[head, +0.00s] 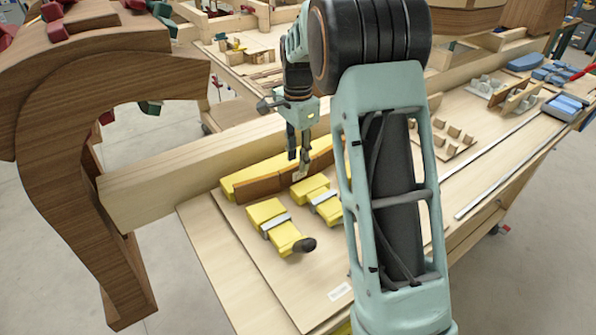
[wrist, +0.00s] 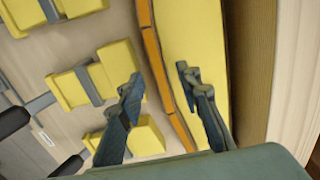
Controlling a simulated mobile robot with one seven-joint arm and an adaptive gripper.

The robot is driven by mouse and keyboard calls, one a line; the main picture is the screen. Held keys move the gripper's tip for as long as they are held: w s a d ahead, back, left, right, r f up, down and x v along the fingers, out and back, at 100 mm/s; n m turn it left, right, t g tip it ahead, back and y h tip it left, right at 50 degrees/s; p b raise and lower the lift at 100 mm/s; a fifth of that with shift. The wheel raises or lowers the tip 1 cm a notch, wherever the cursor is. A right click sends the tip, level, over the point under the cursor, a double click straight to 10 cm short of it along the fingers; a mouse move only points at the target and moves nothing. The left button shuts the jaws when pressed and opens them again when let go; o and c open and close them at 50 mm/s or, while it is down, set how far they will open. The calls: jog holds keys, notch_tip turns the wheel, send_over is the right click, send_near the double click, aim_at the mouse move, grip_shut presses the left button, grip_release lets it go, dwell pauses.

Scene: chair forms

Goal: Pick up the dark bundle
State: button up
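My gripper (head: 298,160) hangs above the workbench, over the yellow clamps and a brown strip (head: 262,187). In the wrist view my gripper (wrist: 158,85) is open, its two fingers apart. Between and below them are a long yellow bar (wrist: 190,45), the thin orange-brown edge (wrist: 155,55) of the strip, and a yellow clamp block (wrist: 120,68). Nothing is held. I cannot tell for sure which thing is the dark bundle; the brown strip lying along the yellow bar is the darkest piece near the fingers. My arm hides part of the bench.
Yellow clamps (head: 267,215) with grey bands lie in front of the strip; one has a black knob (head: 305,245). A pale beam (head: 160,175) stands behind. A large curved brown wooden form (head: 50,150) rises at left. Blue pieces (head: 565,107) lie at far right.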

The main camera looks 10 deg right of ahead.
jog(key=shift+f, duration=0.7)
jog(key=shift+c, duration=0.7)
grip_shut()
jog(key=shift+r, duration=0.2)
